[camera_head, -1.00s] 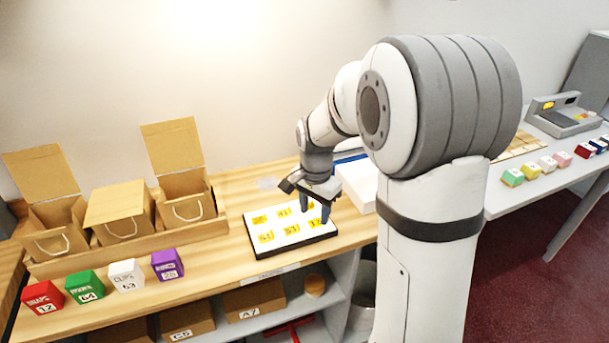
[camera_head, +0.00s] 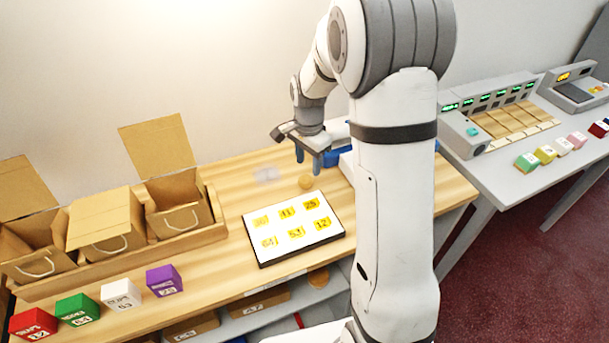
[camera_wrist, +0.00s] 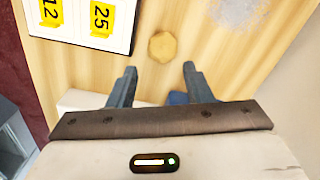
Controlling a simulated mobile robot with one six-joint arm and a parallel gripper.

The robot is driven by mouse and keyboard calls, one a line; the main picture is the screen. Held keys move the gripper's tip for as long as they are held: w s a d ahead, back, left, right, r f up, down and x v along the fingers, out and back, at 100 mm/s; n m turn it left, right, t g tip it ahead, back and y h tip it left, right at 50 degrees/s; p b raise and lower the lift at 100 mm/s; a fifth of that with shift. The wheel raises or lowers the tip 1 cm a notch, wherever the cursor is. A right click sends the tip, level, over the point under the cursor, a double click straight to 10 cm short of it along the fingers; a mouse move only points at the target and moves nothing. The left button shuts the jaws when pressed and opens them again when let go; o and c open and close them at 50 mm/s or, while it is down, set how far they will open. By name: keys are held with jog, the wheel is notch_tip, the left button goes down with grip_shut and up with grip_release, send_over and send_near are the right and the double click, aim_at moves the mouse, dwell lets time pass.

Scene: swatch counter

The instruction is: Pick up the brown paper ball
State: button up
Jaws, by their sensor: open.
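The brown paper ball (camera_head: 305,183) is a small tan lump on the wooden counter, just behind the top right corner of the number board. It also shows in the wrist view (camera_wrist: 163,46), ahead of my fingertips and roughly centred between them. My gripper (camera_head: 308,166) is open and empty, with its two fingers pointing down above the counter near the ball. In the wrist view my gripper (camera_wrist: 160,72) shows both blue-grey fingers spread apart, with nothing between them. The ball appears apart from the fingers.
The white board with yellow number tags (camera_head: 295,228) lies close in front of the ball. A pale crumpled patch (camera_head: 267,175) lies to the left. A blue item (camera_head: 340,155) is close by on the right. Cardboard boxes (camera_head: 180,220) and coloured cubes (camera_head: 122,295) stand at left.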

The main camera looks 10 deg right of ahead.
aim_at(306, 176)
jog(key=f, duration=0.4)
jog(key=f+p, duration=0.1)
jog(key=f, duration=0.1)
jog(key=shift+w+a+f, duration=0.1)
jog(key=shift+w+a, duration=0.1)
jog(key=shift+a, duration=0.1)
jog(key=shift+c, duration=0.5)
jog(key=c, duration=0.6)
jog(key=shift+c, duration=0.2)
